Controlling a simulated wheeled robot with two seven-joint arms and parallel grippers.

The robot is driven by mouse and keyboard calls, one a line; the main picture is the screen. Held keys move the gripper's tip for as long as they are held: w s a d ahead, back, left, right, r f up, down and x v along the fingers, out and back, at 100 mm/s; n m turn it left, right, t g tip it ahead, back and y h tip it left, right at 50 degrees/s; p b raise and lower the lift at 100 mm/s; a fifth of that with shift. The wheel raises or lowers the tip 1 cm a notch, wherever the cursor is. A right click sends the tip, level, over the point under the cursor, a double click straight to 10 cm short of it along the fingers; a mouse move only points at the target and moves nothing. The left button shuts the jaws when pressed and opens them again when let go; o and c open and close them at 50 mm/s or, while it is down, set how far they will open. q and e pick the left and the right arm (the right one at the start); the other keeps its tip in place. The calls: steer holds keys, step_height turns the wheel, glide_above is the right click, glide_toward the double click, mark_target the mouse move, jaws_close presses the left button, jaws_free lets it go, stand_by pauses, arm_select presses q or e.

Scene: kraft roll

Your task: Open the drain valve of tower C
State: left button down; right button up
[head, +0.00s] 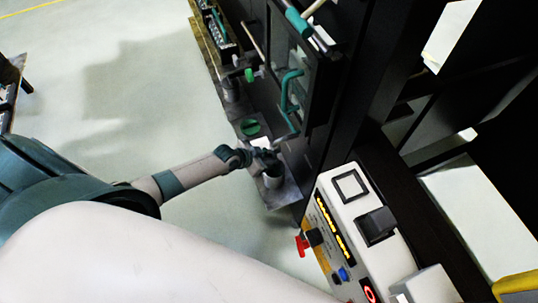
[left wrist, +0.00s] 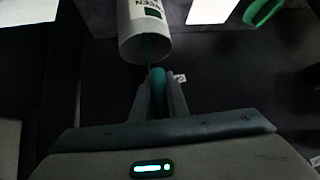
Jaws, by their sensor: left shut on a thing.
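My left gripper (head: 265,154) reaches in from the left, low beside the dark machine frame. In the left wrist view its two fingers (left wrist: 160,92) are shut on a narrow teal-green handle (left wrist: 158,77). A white cylinder (left wrist: 142,36) with dark lettering is just beyond the handle; a grey-white cylinder (head: 273,179) also shows beside the gripper in the head view. No tower letter is readable, so I cannot tell which tower this is or how far the valve is turned. My right gripper is not in view.
A control panel (head: 343,230) with lit displays and a red knob (head: 302,244) stands at right. A teal handle (head: 290,90) is on the black frame above my gripper. A green round part (head: 250,128) lies farther along the base. Open floor (head: 130,90) is at left.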

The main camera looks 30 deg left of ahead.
arm_select(q)
steer(key=shift+s+d+g+h, duration=0.2)
steer(key=shift+s+g+h, duration=0.05)
steer(key=shift+g+h, duration=0.05)
stand_by(0.4)
steer(key=c, duration=1.7)
jaws_free()
steer(key=shift+c, duration=0.2)
steer(key=b+v, duration=0.1)
steer(key=v, duration=1.6)
steer(key=shift+a, duration=0.15)
